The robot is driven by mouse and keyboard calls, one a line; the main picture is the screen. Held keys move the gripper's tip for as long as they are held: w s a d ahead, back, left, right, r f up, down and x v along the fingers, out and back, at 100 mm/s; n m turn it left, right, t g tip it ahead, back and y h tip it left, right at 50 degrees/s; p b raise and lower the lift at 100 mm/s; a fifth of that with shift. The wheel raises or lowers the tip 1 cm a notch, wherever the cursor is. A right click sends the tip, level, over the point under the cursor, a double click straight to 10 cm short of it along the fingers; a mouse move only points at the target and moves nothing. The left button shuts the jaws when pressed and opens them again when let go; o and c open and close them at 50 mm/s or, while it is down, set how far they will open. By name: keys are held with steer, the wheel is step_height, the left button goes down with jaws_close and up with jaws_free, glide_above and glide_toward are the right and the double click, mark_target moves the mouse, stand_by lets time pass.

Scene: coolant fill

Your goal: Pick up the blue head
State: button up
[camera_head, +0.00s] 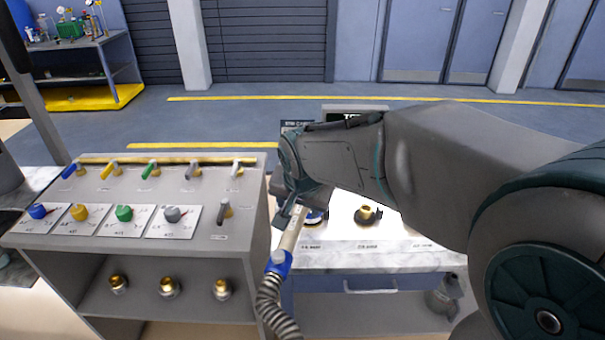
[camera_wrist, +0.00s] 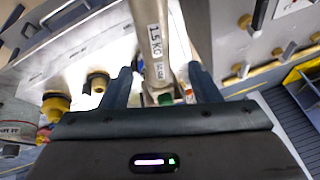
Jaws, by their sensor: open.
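The blue head appears to be the pale wand (camera_head: 289,236) with a blue collar (camera_head: 278,262) at its hose end, in front of the white bench. In the wrist view the wand (camera_wrist: 150,35), with a "1.5 KG" label, runs between my fingers. My gripper (camera_head: 287,207) is at the wand's upper end in the head view and hides part of it. In the wrist view my gripper (camera_wrist: 162,88) is open, with one finger on each side of the wand. I cannot tell whether either finger touches it.
A ribbed hose (camera_head: 270,305) hangs from the collar. The white bench (camera_head: 345,258) has a brass fitting (camera_head: 367,214) and a partly hidden blue ring (camera_head: 316,217). The grey cabinet (camera_head: 240,235) on the left carries levers, coloured knobs including a blue knob (camera_head: 37,211), and brass fittings on a shelf.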

steer(key=shift+w+x, duration=0.2)
steer(key=shift+x, duration=3.65)
steer(key=shift+d+r, duration=0.15)
steer(key=shift+d, duration=0.1)
jaws_close()
